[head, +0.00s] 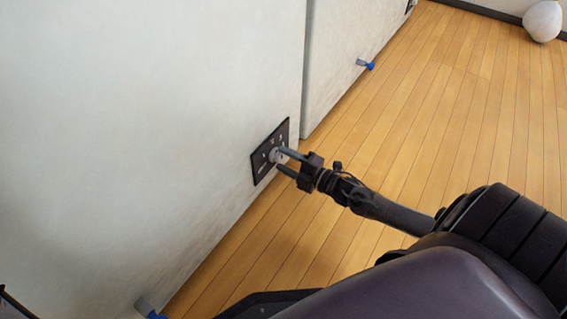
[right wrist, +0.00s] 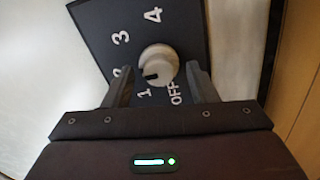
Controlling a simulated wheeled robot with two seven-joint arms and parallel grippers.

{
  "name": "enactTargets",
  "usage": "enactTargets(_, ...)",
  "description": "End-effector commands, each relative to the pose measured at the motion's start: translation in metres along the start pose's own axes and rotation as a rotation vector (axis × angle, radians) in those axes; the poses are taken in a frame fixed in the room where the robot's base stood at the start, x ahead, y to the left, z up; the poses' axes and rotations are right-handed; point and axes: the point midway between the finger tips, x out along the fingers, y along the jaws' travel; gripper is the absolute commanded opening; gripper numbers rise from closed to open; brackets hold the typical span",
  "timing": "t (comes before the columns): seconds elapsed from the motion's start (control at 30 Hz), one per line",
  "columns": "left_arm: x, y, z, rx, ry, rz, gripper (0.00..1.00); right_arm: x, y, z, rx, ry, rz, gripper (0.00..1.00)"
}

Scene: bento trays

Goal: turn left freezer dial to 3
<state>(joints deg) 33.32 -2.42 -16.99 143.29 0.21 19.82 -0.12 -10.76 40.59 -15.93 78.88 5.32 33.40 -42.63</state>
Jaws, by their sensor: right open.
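A black dial panel (head: 262,160) sits low on the white freezer front at left. Its round pale knob (right wrist: 158,60) shows in the right wrist view, with a dark pointer mark toward the "1". The panel (right wrist: 110,35) carries the labels OFF, 1, 2, 3 and 4; the "2" is partly hidden by a finger. My right gripper (head: 279,159) is open at the knob. In the right wrist view its fingers (right wrist: 159,72) stand on either side of the knob; I cannot tell whether they touch it. My left gripper is not in view.
A second white freezer front (head: 345,50) stands farther back, with a dark panel (head: 409,5) at the top edge. Blue-tipped feet (head: 367,65) stick out at the freezers' base. The wooden floor (head: 440,120) is clear at right. A white rounded object (head: 543,20) stands far right.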

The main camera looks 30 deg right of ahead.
Motion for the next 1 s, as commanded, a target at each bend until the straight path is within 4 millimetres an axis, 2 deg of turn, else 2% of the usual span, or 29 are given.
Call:
enactTargets(0.1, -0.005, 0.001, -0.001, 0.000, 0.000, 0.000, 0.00, 0.007, -0.001, 0.000, 0.000, 0.000, 0.001, 0.52)
enactTargets(0.37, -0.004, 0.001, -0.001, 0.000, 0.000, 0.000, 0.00, 0.009, 0.001, 0.000, 0.000, 0.000, 0.000, 0.52)
enactTargets(0.63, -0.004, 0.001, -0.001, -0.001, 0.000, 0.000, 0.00, 0.009, 0.001, 0.000, 0.000, 0.000, 0.000, 0.20)
enactTargets(1.0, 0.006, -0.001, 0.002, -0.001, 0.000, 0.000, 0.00, 0.009, 0.003, -0.001, 0.075, 0.000, 0.000, 0.20)
